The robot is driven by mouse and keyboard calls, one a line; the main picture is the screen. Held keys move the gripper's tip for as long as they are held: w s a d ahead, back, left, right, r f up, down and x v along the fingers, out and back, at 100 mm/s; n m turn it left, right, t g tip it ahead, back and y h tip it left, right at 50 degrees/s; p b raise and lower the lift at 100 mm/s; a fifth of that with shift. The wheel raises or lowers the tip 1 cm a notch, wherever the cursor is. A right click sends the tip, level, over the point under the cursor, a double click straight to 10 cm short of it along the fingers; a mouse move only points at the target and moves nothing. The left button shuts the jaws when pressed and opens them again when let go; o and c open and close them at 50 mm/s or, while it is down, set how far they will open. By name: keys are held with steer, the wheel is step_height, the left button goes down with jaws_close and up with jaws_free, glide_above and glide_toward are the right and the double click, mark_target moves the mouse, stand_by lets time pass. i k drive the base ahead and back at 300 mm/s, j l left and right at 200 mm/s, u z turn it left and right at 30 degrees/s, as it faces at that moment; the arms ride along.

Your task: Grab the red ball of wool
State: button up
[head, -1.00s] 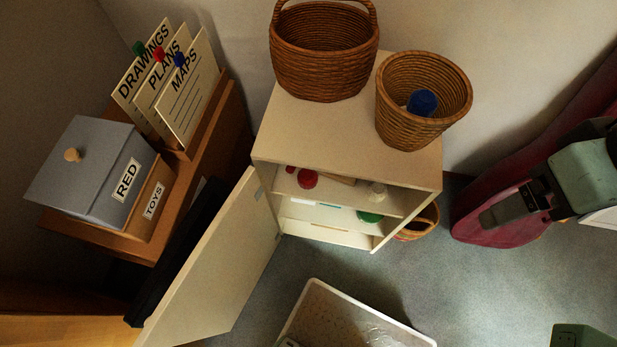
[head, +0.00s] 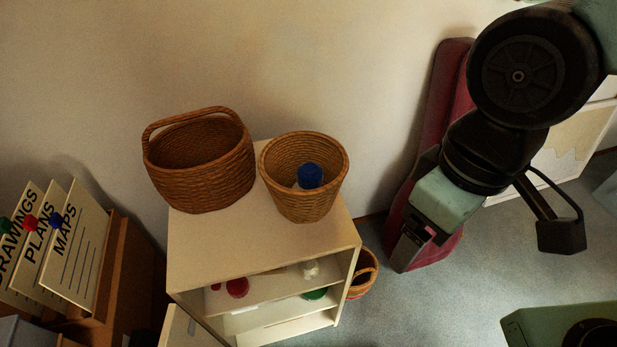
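A small round red object (head: 237,287) lies on the upper inner shelf of the open cream cabinet (head: 215,245). It may be the red ball of wool, but it is too small and dark to be sure. My gripper (head: 408,247) hangs to the right of the cabinet, in front of a dark red upright thing, well apart from the red object. Its fingers are dark and seen edge-on, so I cannot tell whether they are open or shut. Nothing is seen held.
A handled wicker basket (head: 200,165) and a round basket (head: 305,185) with a blue-topped item (head: 310,176) stand on the cabinet. A small basket (head: 363,275) is on the floor beside it. The cabinet door (head: 185,330) stands open at lower left. Floor at right is partly clear.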

mark_target(238, 288)
steer(key=u, duration=1.25)
steer(key=k+l+u, duration=0.15)
steer(key=l+u, duration=0.2)
steer(key=k+l+u, duration=0.2)
steer(key=u, duration=0.15)
steer(key=k+l+u, duration=0.3)
steer(key=i, duration=0.1)
